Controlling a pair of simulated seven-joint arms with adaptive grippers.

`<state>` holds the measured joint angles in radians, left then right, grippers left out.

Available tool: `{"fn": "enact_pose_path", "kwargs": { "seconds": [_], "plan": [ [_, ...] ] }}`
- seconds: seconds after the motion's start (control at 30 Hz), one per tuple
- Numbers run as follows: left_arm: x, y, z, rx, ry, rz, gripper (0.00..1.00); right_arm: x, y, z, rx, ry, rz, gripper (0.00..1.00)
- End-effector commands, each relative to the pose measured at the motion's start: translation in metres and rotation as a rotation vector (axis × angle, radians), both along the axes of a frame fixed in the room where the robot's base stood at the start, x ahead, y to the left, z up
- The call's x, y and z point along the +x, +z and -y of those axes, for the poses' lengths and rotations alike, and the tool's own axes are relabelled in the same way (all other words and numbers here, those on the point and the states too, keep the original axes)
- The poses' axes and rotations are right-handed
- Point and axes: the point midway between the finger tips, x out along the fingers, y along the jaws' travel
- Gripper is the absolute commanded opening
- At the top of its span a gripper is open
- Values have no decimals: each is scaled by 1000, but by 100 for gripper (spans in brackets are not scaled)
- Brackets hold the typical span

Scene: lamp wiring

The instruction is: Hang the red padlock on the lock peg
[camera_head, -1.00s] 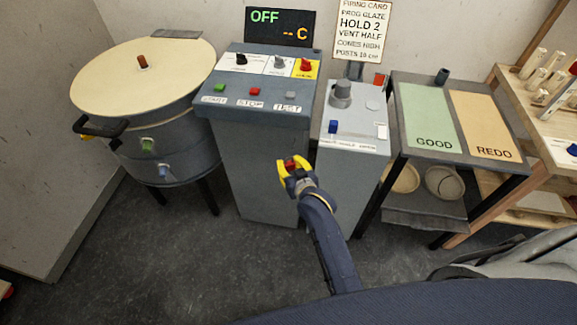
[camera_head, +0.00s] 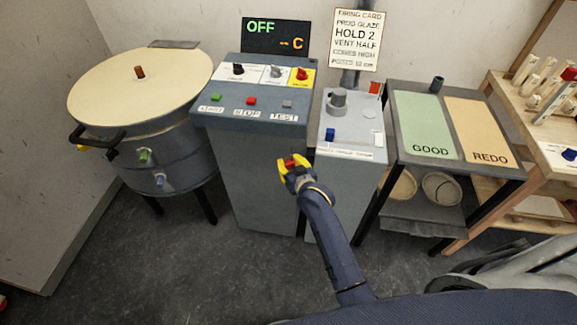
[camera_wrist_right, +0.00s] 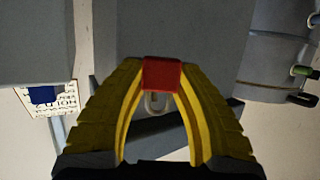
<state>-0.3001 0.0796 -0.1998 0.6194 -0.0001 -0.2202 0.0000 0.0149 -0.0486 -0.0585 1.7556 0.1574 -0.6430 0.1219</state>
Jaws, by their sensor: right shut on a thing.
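My right gripper (camera_head: 290,168) has yellow fingers and is in front of the grey console, below its panel. It is shut on the red padlock (camera_head: 290,163). In the right wrist view the padlock's red body (camera_wrist_right: 161,73) sits between the fingertips of the right gripper (camera_wrist_right: 160,80). Its pale shackle (camera_wrist_right: 154,104) points back toward the palm. The padlock is held in the air, apart from the console. I cannot pick out the lock peg with certainty. A red knob on a yellow plate (camera_head: 302,76) is at the console panel's right end. My left gripper is not in view.
The console (camera_head: 262,175) stands between a round kiln (camera_head: 140,85) and a grey cabinet (camera_head: 352,135) with a blue part (camera_head: 331,134). Further right are a table with GOOD (camera_head: 427,125) and REDO (camera_head: 480,130) areas and a wooden rack (camera_head: 535,100). The floor in front is clear.

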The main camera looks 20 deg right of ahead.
Motion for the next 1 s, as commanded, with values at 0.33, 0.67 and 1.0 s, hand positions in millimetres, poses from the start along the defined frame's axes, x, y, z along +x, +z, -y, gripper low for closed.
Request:
{"fn": "enact_pose_path", "kwargs": {
  "seconds": [0.33, 0.67, 1.0],
  "plan": [
    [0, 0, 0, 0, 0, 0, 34, 17, -1, 8, 0, 0, 3, 2],
    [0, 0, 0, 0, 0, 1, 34, 26, -10, 13, 0, 0, 2, 2],
    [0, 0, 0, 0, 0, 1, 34, 29, -16, 14, 0, 0, 2, 2]
  ]
}}
